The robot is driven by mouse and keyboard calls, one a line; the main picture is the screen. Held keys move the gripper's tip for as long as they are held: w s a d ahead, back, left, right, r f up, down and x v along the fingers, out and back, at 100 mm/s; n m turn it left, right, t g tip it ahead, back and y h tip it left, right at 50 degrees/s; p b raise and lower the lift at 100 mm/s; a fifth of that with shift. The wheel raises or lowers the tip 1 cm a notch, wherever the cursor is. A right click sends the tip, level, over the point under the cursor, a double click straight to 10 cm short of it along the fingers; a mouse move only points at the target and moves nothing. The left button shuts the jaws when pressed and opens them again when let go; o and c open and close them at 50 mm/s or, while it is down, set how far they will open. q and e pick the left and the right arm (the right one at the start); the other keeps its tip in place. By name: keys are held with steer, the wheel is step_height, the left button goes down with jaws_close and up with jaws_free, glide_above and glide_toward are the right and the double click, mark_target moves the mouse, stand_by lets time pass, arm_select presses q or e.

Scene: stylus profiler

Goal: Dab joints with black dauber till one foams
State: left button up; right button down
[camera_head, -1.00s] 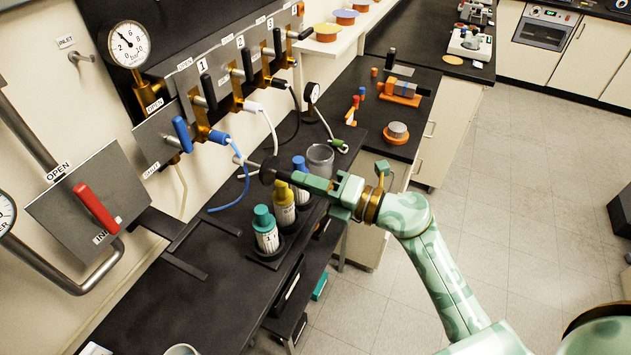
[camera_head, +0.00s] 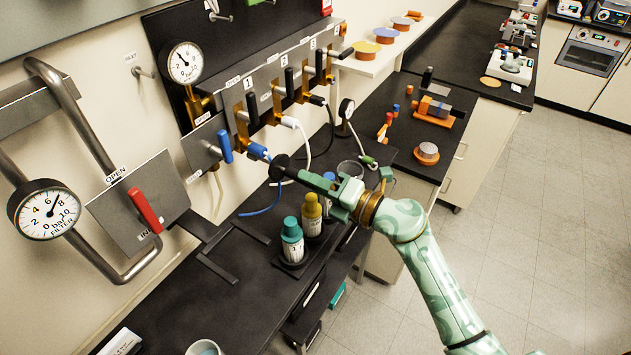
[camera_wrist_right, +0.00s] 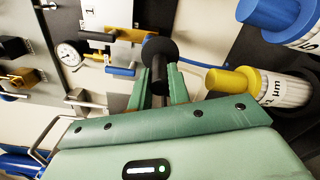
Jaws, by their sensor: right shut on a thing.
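My right gripper (camera_head: 312,181) is shut on the black dauber (camera_head: 281,162), whose round dark head points to the wall panel. The dauber also shows between the fingers in the right wrist view (camera_wrist_right: 157,52). Its head is close beside the blue hose joint (camera_head: 259,151) under the valve marked 1; I cannot tell if they touch. The white joint (camera_head: 289,122) and the black joint (camera_head: 317,100) are further right along the panel. I see no foam on any joint. My left gripper is not in view.
A teal-capped bottle (camera_head: 292,242) and a yellow-capped bottle (camera_head: 312,214) stand in a dark rack below my right gripper; a blue-capped one is partly hidden. A glass beaker (camera_head: 350,168) stands behind. A red-handled valve (camera_head: 145,210) is left. The black bench front is mostly clear.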

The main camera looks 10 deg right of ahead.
steer(key=shift+f+b, duration=0.8)
steer(key=shift+f, duration=0.25)
steer(key=shift+s+d, duration=0.25)
steer(key=shift+d, duration=0.1)
steer(key=v, duration=0.8)
steer(key=shift+p, duration=0.45)
steer(key=shift+r, duration=0.1)
stand_by(1.5)
